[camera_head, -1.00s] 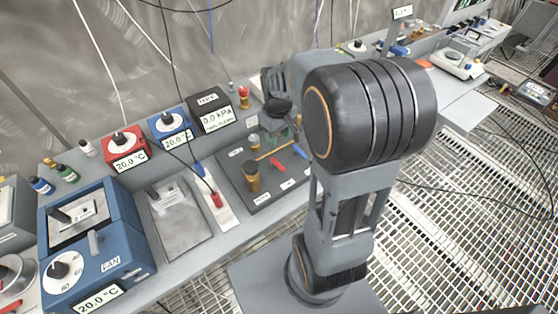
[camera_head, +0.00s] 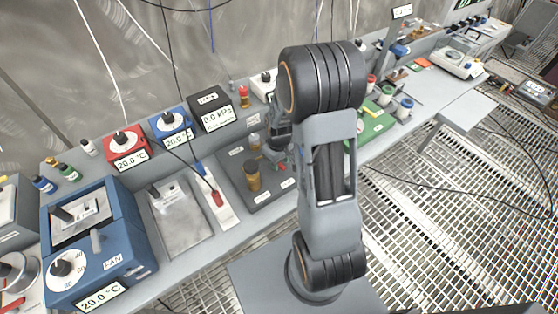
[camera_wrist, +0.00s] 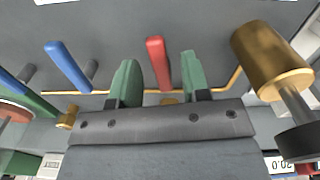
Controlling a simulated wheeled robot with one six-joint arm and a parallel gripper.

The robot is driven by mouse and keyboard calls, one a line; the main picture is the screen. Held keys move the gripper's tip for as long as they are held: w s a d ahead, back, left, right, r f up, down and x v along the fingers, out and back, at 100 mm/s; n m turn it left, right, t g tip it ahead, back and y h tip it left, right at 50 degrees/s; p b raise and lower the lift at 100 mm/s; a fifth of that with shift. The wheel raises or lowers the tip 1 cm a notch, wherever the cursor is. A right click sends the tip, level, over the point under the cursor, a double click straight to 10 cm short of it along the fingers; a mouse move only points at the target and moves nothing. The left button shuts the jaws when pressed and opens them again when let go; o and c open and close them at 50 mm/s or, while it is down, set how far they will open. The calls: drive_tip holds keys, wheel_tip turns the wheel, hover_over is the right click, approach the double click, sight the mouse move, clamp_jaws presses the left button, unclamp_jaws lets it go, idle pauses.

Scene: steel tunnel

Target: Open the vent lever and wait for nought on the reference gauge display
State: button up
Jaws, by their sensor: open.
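A red lever (camera_wrist: 157,63) stands on the grey valve panel, between my gripper's two green fingers in the wrist view. A blue lever (camera_wrist: 67,66) stands to its left. I cannot tell from the labels which is the vent lever. My gripper (camera_wrist: 159,60) is open, with a finger on each side of the red lever and no clear contact. In the head view my arm hides the blue lever and much of the panel (camera_head: 232,170). The reference gauge (camera_head: 210,108) is a black box; its small display appears to read 0.0 kPa.
A brass cylinder (camera_wrist: 272,62) stands close to the right finger in the wrist view. Red (camera_head: 125,148) and blue (camera_head: 171,128) temperature boxes stand left of the gauge. A blue bath (camera_head: 95,245) is at the front left. Cables hang over the bench.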

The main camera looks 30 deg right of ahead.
drive_tip(key=shift+f, duration=0.1)
clamp_jaws()
drive_tip(key=shift+a+f+m+b, duration=0.1)
drive_tip(key=shift+m+b, duration=0.25)
drive_tip(key=shift+m, duration=0.05)
drive_tip(key=shift+a+m, duration=0.15)
drive_tip(key=shift+m, duration=0.35)
unclamp_jaws()
wheel_tip(320, 180, up, 14)
drive_tip(key=shift+b, duration=0.4)
